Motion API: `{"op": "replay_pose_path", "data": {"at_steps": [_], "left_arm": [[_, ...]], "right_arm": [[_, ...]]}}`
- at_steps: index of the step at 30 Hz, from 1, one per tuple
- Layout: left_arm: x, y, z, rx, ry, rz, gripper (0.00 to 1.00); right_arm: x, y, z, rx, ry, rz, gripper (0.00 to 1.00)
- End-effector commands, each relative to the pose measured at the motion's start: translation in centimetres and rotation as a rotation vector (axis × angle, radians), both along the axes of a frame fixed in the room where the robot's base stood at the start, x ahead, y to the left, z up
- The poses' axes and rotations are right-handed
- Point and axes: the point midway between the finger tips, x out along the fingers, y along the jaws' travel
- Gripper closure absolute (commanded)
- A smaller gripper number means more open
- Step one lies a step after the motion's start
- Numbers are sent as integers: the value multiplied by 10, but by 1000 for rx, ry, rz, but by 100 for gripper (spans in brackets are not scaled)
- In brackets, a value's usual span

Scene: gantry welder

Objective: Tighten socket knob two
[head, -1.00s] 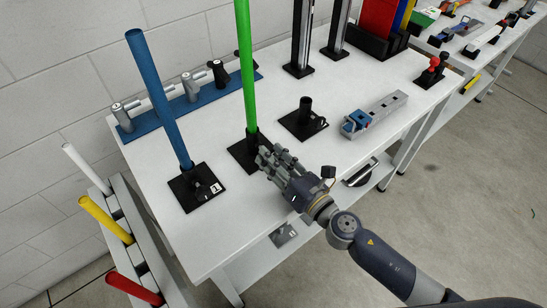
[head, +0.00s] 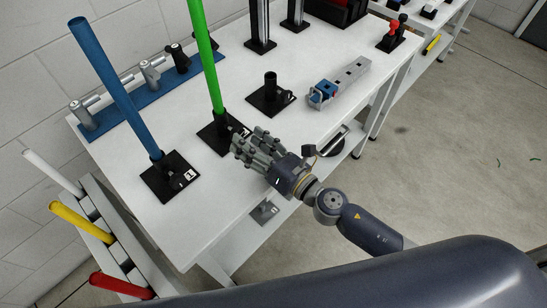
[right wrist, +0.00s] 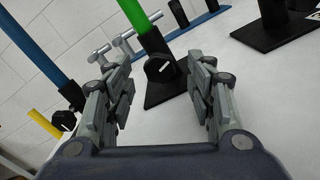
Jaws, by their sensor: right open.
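The green pole (head: 207,60) stands upright in the second black socket (head: 220,133), the middle one of three along the table front. In the right wrist view its socket knob (right wrist: 160,68), a round black knob with a light mark, faces me below the green pole (right wrist: 162,18). My right gripper (head: 245,146) is just in front of this socket, low over the table. In the right wrist view its fingers (right wrist: 160,75) are spread apart, with the knob beyond and between them, and nothing is held. In the head view the fingers partly hide the knob area. My left gripper is not in view.
A blue pole (head: 112,85) stands in the socket labelled 1 (head: 170,178). An empty third socket (head: 271,98) is to the right, beside a grey and blue block (head: 338,85). White, yellow and red poles (head: 120,285) rest in a rack at lower left.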

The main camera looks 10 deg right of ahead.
Motion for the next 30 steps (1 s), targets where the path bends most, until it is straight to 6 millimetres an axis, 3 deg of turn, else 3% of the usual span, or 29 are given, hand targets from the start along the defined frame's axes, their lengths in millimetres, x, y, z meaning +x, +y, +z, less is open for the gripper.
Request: {"op": "replay_pose_path", "data": {"at_steps": [18, 30], "left_arm": [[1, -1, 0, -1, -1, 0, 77], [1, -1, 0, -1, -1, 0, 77]], "right_arm": [[-67, -48, -1, 1, 5, -2, 50], [-77, -56, 0, 1, 0, -1, 50]]}}
